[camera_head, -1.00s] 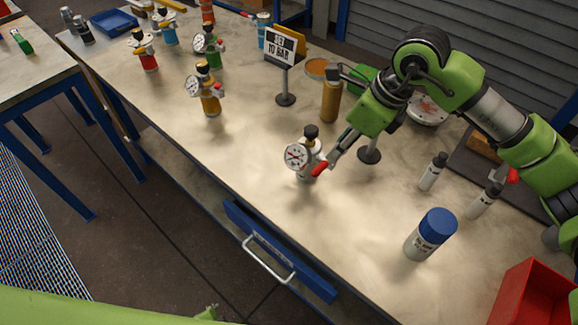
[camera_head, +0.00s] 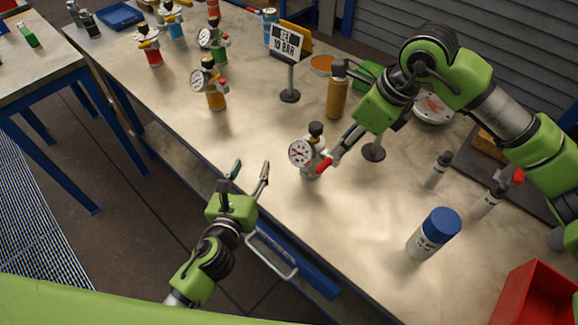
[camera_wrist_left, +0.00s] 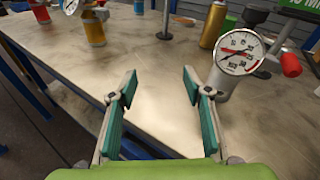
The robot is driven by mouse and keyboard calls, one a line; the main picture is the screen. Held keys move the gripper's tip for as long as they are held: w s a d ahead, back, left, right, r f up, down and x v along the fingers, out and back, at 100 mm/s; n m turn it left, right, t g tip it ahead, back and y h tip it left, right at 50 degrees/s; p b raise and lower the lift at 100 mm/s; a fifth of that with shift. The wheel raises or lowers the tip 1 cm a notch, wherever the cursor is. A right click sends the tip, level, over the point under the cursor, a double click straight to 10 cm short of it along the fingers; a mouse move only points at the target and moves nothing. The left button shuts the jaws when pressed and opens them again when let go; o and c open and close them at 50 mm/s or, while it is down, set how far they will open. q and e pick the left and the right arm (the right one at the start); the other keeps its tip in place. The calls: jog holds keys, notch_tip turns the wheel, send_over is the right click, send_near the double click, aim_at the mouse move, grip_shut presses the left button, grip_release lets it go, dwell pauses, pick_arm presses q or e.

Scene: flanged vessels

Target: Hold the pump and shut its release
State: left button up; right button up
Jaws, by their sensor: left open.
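The pump (camera_head: 311,168) stands upright on the bench, with a white dial gauge (camera_head: 301,153), a black knob on top and a red release lever (camera_head: 324,165) on its right side. In the left wrist view its gauge (camera_wrist_left: 239,51) and red lever (camera_wrist_left: 291,65) show at the right. My left gripper (camera_head: 251,170) is open and empty, left of the pump and near the bench's front edge, apart from it. It also shows in the left wrist view (camera_wrist_left: 159,88). My right gripper (camera_head: 341,149) has its fingertips at the red lever; whether they grip it cannot be told.
A yellow pump (camera_head: 214,90) stands back left. A blue-capped bottle (camera_head: 433,234) and a red bin (camera_head: 533,303) are at right. The bench between left gripper and pump is clear.

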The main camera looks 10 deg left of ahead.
aim_at(312, 135)
pick_arm(q)
jog(key=s+d+r+m+h, duration=0.3)
jog(key=d+r+m+h, duration=0.3)
jog(key=d, duration=0.4)
jog(key=shift+n+t, duration=0.3)
jog(key=x, duration=1.4)
jog(key=shift+r, duration=0.15)
grip_shut()
